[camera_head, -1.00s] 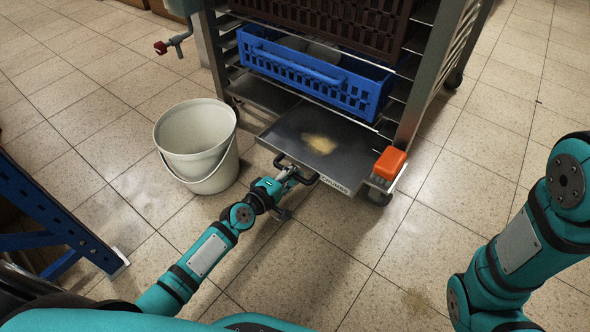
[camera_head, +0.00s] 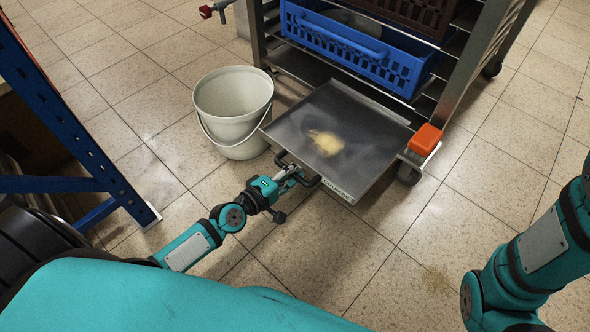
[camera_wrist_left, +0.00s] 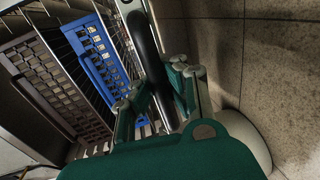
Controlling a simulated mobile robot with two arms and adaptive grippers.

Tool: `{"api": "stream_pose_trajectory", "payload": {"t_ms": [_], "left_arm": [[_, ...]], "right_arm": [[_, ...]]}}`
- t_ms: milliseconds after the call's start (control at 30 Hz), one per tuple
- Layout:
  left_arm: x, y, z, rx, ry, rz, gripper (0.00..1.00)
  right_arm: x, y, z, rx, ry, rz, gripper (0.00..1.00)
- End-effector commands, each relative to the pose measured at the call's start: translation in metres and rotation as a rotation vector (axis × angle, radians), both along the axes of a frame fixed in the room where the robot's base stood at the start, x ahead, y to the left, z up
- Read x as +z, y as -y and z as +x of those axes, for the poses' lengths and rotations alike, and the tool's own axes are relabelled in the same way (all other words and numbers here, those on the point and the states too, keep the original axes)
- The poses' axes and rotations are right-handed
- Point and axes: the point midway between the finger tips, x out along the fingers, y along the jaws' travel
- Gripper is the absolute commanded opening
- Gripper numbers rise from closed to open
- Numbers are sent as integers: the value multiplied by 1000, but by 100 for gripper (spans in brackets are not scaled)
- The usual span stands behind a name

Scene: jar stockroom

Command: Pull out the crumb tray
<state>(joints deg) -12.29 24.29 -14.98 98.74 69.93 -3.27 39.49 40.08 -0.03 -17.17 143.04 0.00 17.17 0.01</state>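The crumb tray (camera_head: 368,150) is a flat dark metal tray at the bottom of the rack. It sticks well out of the rack's front, with a pale yellow crumb patch (camera_head: 325,142) on it. A black bar handle (camera_head: 312,182) is on its labelled front edge. My left gripper (camera_head: 292,176) is at this handle. In the left wrist view the dark handle (camera_wrist_left: 146,50) runs between the fingers (camera_wrist_left: 158,95), which are closed around it. My right arm shows at the right edge of the head view, but its gripper is out of view.
A pale bucket (camera_head: 233,110) stands on the floor just left of the tray. A blue crate (camera_head: 350,50) is above the tray. A blue frame (camera_head: 70,120) stands at the left. Floor right of the tray is clear.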

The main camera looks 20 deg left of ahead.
Motion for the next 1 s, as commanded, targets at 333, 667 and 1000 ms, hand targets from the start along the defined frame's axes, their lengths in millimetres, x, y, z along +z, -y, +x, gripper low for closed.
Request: {"api": "stream_pose_trajectory", "payload": {"t_ms": [333, 667, 1000], "left_arm": [[1, 0, 1, 1, 2, -1, 35], [0, -1, -2, 0, 0, 0, 38], [5, -20, -55, -5, -4, 8, 38]], "right_arm": [[0, 1, -3, 0, 6, 1, 40], [0, 1, -1, 1, 3, 1, 40], [0, 0, -2, 1, 4, 1, 40]]}}
